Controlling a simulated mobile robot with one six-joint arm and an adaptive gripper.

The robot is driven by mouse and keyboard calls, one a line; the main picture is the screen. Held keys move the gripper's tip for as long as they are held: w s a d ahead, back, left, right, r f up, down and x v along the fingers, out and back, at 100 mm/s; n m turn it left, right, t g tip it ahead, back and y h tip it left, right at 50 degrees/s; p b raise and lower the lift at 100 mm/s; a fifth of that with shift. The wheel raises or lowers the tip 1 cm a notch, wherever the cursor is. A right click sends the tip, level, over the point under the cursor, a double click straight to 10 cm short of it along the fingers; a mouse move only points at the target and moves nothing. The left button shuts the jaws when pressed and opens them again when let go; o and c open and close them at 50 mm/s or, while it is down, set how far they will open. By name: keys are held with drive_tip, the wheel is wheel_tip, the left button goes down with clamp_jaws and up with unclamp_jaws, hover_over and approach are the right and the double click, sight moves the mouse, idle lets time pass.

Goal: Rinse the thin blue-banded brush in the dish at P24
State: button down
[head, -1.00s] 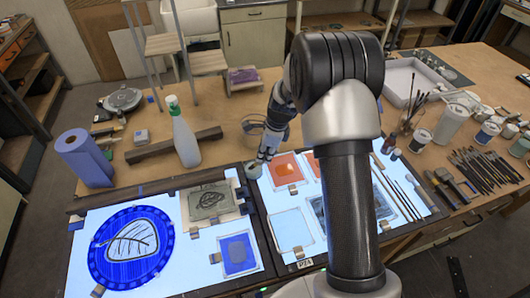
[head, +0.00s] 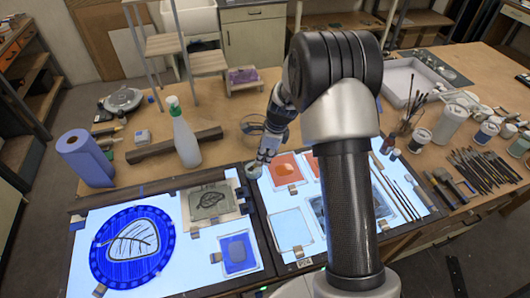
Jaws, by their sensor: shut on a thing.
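My gripper (head: 264,158) points down at the back edge of the lit panels, left of my arm's column. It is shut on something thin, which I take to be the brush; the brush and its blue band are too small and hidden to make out. A small greyish dish (head: 253,171) sits just below and left of the gripper, at the upper left corner of the right lit panel. I cannot tell whether the brush tip touches it. A small label (head: 304,263) is on the panel's front edge, too small to read surely.
A clear glass bowl (head: 252,124) stands behind the gripper. A spray bottle (head: 184,138) and blue paper roll (head: 85,160) stand left. Painted glass pieces, including an orange one (head: 286,168) and a blue round one (head: 137,247), lie on the panels. Several brushes (head: 480,172) lie right.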

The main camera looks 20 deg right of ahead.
drive_tip(key=shift+w+d+p, duration=0.4)
drive_tip(key=shift+w+p, duration=0.1)
drive_tip(key=shift+w, duration=0.15)
idle(0.6)
drive_tip(key=shift+s+a, duration=0.1)
drive_tip(key=shift+s+a, duration=0.3)
drive_tip(key=shift+s, duration=0.2)
drive_tip(key=shift+w+d, duration=0.25)
drive_tip(key=shift+w, duration=0.05)
drive_tip(key=shift+s+d+r+p, duration=0.2)
drive_tip(key=shift+d+r+p, duration=0.15)
drive_tip(key=shift+r+p, duration=0.2)
drive_tip(key=shift+s+d+r+p, duration=0.2)
drive_tip(key=shift+d+r+p, duration=0.2)
drive_tip(key=shift+r, duration=0.25)
drive_tip(key=shift+s+d+r+p, duration=0.2)
drive_tip(key=shift+d+r+p, duration=0.1)
drive_tip(key=shift+r+p, duration=0.3)
drive_tip(key=shift+w+a+p+v, duration=0.1)
drive_tip(key=shift+p+v, duration=0.45)
drive_tip(key=shift+v, duration=0.15)
drive_tip(key=shift+w+a+p+v, duration=0.1)
drive_tip(key=shift+a+p+v, duration=0.05)
drive_tip(key=shift+p+v, duration=0.55)
drive_tip(key=shift+w+a+p+v, duration=0.15)
drive_tip(key=shift+p+v, duration=0.3)
drive_tip(key=shift+v, duration=0.3)
